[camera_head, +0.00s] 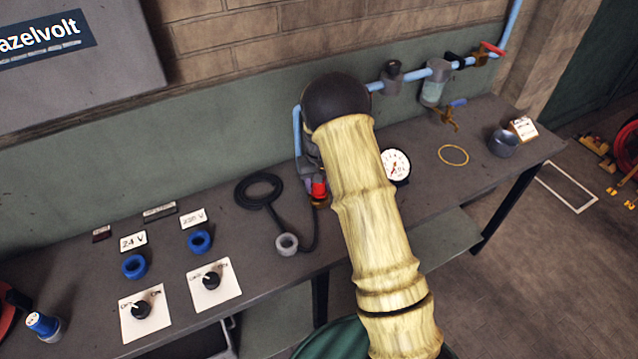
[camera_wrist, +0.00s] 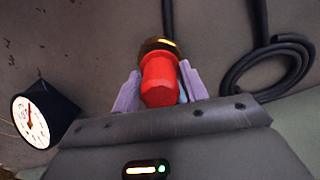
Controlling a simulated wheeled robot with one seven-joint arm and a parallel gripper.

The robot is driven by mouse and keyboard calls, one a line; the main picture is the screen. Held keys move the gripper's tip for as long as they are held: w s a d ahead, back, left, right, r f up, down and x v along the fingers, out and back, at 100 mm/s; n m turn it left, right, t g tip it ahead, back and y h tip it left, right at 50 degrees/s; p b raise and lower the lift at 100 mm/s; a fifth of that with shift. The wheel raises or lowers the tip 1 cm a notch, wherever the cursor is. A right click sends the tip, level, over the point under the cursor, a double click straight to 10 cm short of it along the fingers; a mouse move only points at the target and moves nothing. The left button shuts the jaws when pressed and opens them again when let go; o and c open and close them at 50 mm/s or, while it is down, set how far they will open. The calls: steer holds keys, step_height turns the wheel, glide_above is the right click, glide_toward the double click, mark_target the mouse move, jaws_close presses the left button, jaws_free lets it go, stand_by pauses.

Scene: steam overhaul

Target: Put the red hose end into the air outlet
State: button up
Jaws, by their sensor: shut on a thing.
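My gripper (camera_wrist: 160,88) is shut on the red hose end (camera_wrist: 158,80), which has a brass collar at its far side. In the head view the red hose end (camera_head: 319,189) shows just left of my arm, over the bench. A black hose (camera_wrist: 168,17) shows beyond the collar; I cannot tell whether it joins it. A blue pipe (camera_head: 405,76) runs along the wall behind the bench, with a clear bowl (camera_head: 433,88) and a brass tap (camera_head: 446,119) with a blue lever. I cannot tell which fitting is the air outlet. My arm hides part of the pipe.
The bench (camera_head: 425,195) holds a coiled black hose (camera_head: 242,190), a grey ring-shaped end (camera_head: 287,243), a pressure gauge (camera_head: 396,166), a yellow ring (camera_head: 453,154) and a grey cup (camera_head: 503,143). Two switch plates (camera_head: 217,292) and blue sockets (camera_head: 201,241) stand at left.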

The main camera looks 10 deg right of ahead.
steer(key=shift+f+b, duration=0.4)
steer(key=shift+f, duration=0.3)
steer(key=o, duration=1.2)
steer(key=shift+c, duration=0.2)
steer(key=shift+r, duration=0.15)
step_height(320, 180, up, 17)
steer(key=b, duration=0.2)
steer(key=shift+r, duration=0.1)
steer(key=s+d+f+t, duration=0.1)
steer(key=s, duration=1.2)
steer(key=s+d+f+t, duration=0.1)
steer(key=s+f, duration=0.1)
steer(key=s, duration=1.1)
steer(key=shift+s+f+t, duration=0.2)
steer(key=shift+s+t, duration=0.1)
